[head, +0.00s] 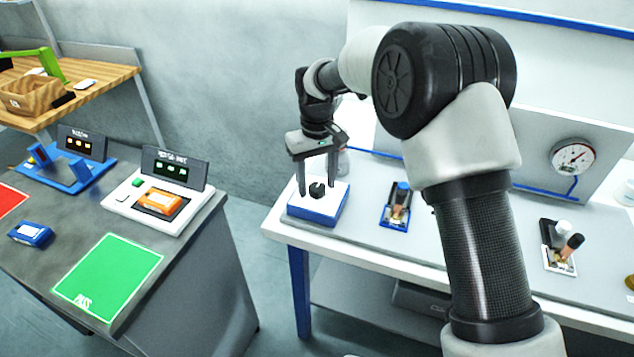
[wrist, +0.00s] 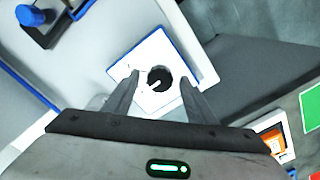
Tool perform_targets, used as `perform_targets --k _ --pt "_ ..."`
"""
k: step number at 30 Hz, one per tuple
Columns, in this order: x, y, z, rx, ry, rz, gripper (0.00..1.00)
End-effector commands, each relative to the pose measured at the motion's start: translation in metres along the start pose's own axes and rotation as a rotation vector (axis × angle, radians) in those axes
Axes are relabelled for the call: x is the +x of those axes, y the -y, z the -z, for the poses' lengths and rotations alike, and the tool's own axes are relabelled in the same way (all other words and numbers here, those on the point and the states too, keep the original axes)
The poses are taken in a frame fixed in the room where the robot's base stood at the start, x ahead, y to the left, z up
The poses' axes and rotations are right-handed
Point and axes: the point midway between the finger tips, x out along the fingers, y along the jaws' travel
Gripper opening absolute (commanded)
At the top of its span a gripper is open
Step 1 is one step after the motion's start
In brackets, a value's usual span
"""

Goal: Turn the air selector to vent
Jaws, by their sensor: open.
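The air selector is a black round knob (head: 317,190) on a white-topped box with blue sides (head: 318,212), at the near left corner of the white bench. In the wrist view the knob (wrist: 159,79) has a white pointer line directed toward the lower left, on a white plate (wrist: 146,100). Markings on the plate are too small to read. My gripper (head: 318,192) points down over the box with its fingers apart on either side of the knob. It is open, and the wrist view (wrist: 156,90) shows space between each finger and the knob.
A blue-based fixture with a blue-topped part (head: 397,205) stands right of the box. Another fixture (head: 558,250) and a round gauge (head: 573,157) are further right. A grey table (head: 215,215) with test stations and a green PASS area (head: 108,277) lies left, across a gap.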

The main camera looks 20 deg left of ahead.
Motion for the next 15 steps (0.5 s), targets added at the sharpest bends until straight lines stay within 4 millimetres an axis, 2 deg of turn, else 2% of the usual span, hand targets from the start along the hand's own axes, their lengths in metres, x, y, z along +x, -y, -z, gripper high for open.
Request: perform_targets --k 10,15 --pt "0.0047 0.0 0.0 0.0 0.0 0.0 0.51" --pt "0.0044 0.0 0.0 0.0 0.0 0.0 0.22"
